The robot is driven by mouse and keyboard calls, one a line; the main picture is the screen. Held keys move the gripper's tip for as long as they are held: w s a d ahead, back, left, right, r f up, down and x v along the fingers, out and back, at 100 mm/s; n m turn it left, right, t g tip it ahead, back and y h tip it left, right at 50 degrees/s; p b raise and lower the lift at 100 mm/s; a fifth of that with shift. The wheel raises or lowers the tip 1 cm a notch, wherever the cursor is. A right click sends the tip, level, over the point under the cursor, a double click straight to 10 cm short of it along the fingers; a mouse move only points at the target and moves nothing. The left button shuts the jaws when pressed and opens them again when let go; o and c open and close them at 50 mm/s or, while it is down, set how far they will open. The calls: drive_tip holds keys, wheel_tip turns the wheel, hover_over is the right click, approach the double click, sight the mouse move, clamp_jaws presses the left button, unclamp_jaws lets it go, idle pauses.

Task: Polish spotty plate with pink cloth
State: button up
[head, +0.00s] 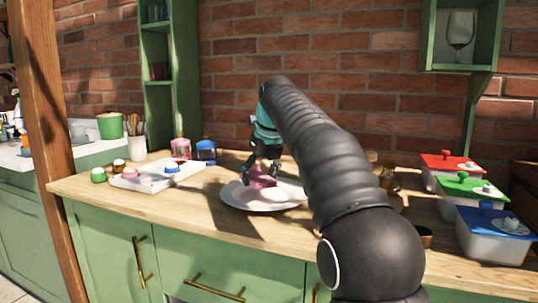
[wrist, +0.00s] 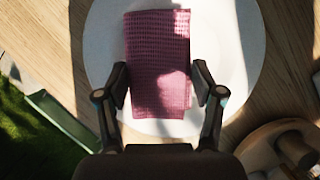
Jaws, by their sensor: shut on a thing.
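A white round plate (head: 236,196) lies on the wooden counter, and it also shows in the wrist view (wrist: 105,40). My gripper (head: 263,173) is over the plate, shut on a pink cloth (head: 262,182). In the wrist view the cloth (wrist: 158,65) spreads between the two fingertips of my gripper (wrist: 160,90) and covers the middle of the plate. It seems to lie on or just above the plate; I cannot tell if it touches. I can make out no clear spots on the plate's visible part; the cloth and shadows hide some of it.
Left of the plate a white tray (head: 135,182) holds small knobbed items. Pink (head: 181,148) and blue (head: 206,152) jars stand behind. At the right are lidded boxes, red (head: 450,162), green (head: 466,186) and blue (head: 495,222). Brown bottles (head: 389,178) stand partly behind my arm.

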sight(260, 199)
drive_tip(key=shift+r, duration=2.55)
drive_tip(key=shift+f+b, duration=3.35)
drive_tip(key=shift+f, duration=0.95)
drive_tip(key=o, duration=0.8)
